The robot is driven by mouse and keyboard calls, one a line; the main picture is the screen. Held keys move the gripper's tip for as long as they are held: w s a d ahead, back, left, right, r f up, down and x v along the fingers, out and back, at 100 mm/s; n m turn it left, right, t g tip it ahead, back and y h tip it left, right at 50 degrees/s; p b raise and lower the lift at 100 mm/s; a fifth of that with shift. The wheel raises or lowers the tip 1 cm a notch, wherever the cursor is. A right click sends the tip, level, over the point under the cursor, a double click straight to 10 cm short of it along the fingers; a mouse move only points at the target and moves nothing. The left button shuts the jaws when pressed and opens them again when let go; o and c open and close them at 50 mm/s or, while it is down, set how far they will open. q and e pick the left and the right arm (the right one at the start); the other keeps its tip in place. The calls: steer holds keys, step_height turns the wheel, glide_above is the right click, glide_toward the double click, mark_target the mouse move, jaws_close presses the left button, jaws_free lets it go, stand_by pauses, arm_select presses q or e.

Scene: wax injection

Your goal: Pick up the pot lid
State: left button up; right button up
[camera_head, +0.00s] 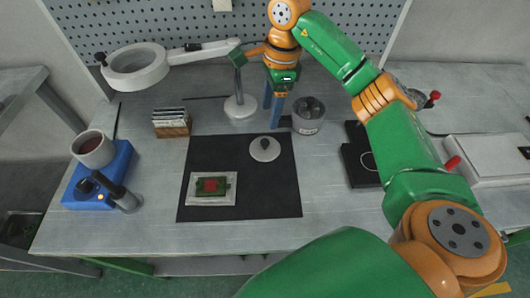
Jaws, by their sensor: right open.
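The pot lid (264,149), a pale grey disc with a dark knob, lies flat on the upper right part of the black mat (242,220). My right gripper (274,106) points down with its blue fingers open. In the picture it is just above the lid, near the pot's left side, and nothing shows between its fingers. The metal pot (308,121) stands uncovered behind the mat, to the right of the lid. My left gripper is out of view.
A framed plate with a green and red piece (199,201) lies on the mat. A magnifier lamp (138,68), a wooden rack (172,131) and a blue heater with a cup (122,160) stand left. Black items (361,177) lie right. The mat's lower right is bare.

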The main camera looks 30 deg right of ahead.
steer(key=b, duration=0.4)
glide_above(266, 141)
step_height(266, 141, down, 6)
steer(key=r, duration=0.1)
steer(key=shift+s+d+f+p, duration=0.15)
steer(key=shift+d+f+p, duration=0.1)
steer(key=shift+f, duration=0.15)
steer(key=shift+s+d+f+p, duration=0.1)
steer(key=shift+f+p, duration=0.1)
steer(key=shift+f, duration=0.2)
steer(key=f, duration=0.3)
steer(key=f+p, duration=0.1)
steer(key=f, duration=0.1)
steer(key=shift+w+a+f, duration=0.25)
steer(key=shift+a, duration=0.15)
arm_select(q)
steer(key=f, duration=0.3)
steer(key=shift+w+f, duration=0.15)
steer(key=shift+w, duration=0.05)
arm_select(e)
jaws_close()
